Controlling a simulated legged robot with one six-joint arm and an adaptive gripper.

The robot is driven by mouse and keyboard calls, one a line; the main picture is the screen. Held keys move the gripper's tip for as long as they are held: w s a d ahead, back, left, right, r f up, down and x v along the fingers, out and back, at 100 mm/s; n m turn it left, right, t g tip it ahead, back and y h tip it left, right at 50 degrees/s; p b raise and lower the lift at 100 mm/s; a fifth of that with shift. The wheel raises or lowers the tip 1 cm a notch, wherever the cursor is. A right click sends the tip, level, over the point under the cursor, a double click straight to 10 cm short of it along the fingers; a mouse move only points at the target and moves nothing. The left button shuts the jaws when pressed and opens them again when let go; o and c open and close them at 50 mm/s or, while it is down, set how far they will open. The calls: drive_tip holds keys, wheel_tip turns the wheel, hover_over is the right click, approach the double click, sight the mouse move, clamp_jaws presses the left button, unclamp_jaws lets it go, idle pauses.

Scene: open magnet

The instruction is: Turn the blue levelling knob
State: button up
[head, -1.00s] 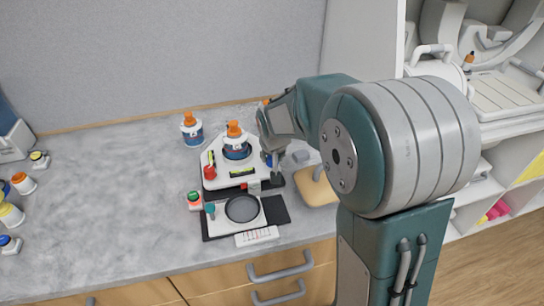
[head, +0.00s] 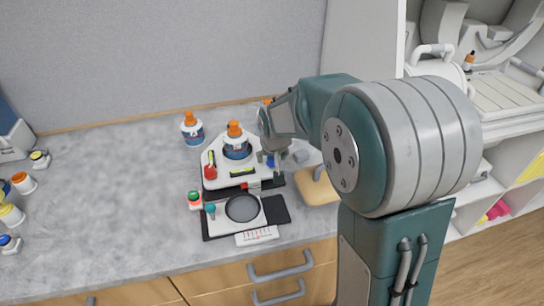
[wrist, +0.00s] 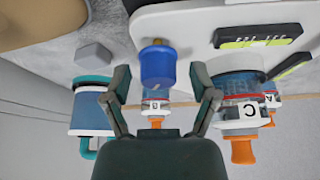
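The blue levelling knob (wrist: 157,66) stands on a brass-coloured stem at the edge of the white device in the wrist view. In the head view the blue knob (head: 270,162) is mostly hidden by my gripper (head: 272,154), at the right corner of the white device (head: 218,180). In the wrist view my gripper (wrist: 160,82) is open. Its two fingertips lie left and right of the knob in the picture, with a visible gap on each side. I cannot tell whether the knob is fully between the fingers in depth.
A red knob (head: 210,172) and an orange-capped bottle (head: 236,147) are on the device. A round dark pan (head: 242,208) lies in front. A tan block (head: 317,188) is close to the right of my gripper. The counter's left-middle (head: 110,200) is clear.

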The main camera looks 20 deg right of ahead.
drive_tip(key=shift+r, duration=0.15)
drive_tip(key=v, duration=1.1)
drive_tip(key=shift+s+r, duration=0.2)
drive_tip(key=shift+r, duration=0.05)
drive_tip(key=s+r+n+t, duration=0.1)
drive_tip(key=s, duration=2.1)
drive_tip(key=shift+s+d+r, duration=0.25)
drive_tip(key=shift+s, duration=0.1)
